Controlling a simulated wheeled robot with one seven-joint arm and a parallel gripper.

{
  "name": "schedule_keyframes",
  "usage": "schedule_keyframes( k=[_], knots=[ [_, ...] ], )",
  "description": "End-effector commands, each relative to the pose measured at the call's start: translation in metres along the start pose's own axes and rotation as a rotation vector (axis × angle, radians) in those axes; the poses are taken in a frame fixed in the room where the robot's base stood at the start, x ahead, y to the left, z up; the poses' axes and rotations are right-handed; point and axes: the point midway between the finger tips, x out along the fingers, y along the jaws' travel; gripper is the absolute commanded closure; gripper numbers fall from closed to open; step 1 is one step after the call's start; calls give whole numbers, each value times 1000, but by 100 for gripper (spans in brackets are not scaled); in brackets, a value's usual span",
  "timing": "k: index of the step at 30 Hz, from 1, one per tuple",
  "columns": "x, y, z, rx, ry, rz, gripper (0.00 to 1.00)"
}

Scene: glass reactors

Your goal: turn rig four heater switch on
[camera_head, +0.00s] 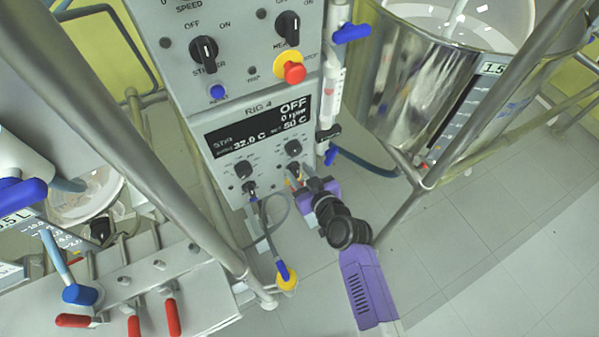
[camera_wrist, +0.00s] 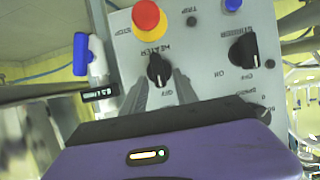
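My gripper (camera_wrist: 160,84) is open. Its two grey fingers point at the panel, one on each side of the knob; I cannot tell whether they touch it. In the head view my purple gripper (camera_head: 302,178) is at the panel's lower right and hides part of it.
In the wrist view a red stop button (camera_wrist: 147,16) on a yellow collar, the stirrer switch (camera_wrist: 243,50) and a blue button (camera_wrist: 232,5) are near. A blue-handled valve (camera_wrist: 82,54) stands left. A similar upper panel (camera_head: 245,62), steel vessel (camera_head: 400,65) and frame bars (camera_head: 480,95) surround the arm.

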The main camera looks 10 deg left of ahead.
Motion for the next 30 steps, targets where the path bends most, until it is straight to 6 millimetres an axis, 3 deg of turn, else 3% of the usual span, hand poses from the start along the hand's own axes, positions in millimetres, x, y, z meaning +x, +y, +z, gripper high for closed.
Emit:
schedule_keyframes(
  k=[1,5,17,30],
  knots=[
    [0,0,0,0,0,0,76],
    [0,0,0,0,0,0,100],
    [1,1,2,28,0,-12,100],
    [3,9,7,310,3,-127,100]
  ],
)
